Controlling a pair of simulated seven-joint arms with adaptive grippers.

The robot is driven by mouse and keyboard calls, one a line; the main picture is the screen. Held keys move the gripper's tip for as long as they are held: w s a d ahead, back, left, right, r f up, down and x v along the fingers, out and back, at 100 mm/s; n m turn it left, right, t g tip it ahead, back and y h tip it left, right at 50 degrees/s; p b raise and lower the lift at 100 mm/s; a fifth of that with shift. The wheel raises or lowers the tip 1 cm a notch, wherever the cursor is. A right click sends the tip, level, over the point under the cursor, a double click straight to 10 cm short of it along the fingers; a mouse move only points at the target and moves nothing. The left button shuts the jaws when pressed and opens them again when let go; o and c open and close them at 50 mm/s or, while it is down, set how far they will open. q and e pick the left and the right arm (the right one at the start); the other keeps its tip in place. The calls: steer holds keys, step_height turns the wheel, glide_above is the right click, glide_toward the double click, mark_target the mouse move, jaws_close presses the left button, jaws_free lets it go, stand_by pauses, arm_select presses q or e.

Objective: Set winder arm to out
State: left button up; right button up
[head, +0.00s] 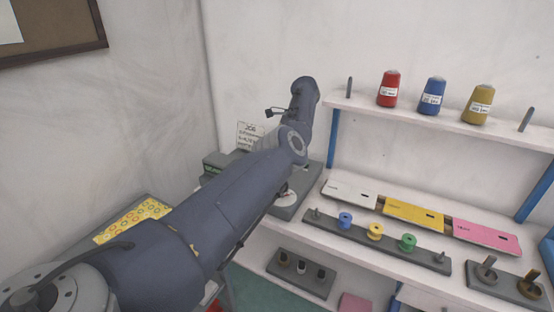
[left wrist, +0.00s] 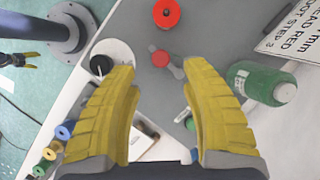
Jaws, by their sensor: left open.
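In the left wrist view, a grey winder base (left wrist: 135,28) lies beyond my left gripper (left wrist: 157,68). The gripper's two yellow fingers are spread wide, with nothing held between them. A small red-capped part (left wrist: 159,58) and a short grey lever (left wrist: 177,71), perhaps the winder arm, show between and just past the fingertips; contact cannot be told. A red spool (left wrist: 166,13) stands farther along the base. A white disc (left wrist: 118,50) with a black knob is partly behind the left finger. In the head view my arm hides the left gripper; part of the base (head: 312,190) shows.
In the head view, a rack of bobbins (head: 430,256) and coloured plates (head: 413,212) sit right of the base. A shelf (head: 450,122) holds thread cones above.

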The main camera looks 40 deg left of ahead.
arm_select(q)
steer(key=shift+w+d+r, duration=0.15)
steer(key=shift+r, duration=0.4)
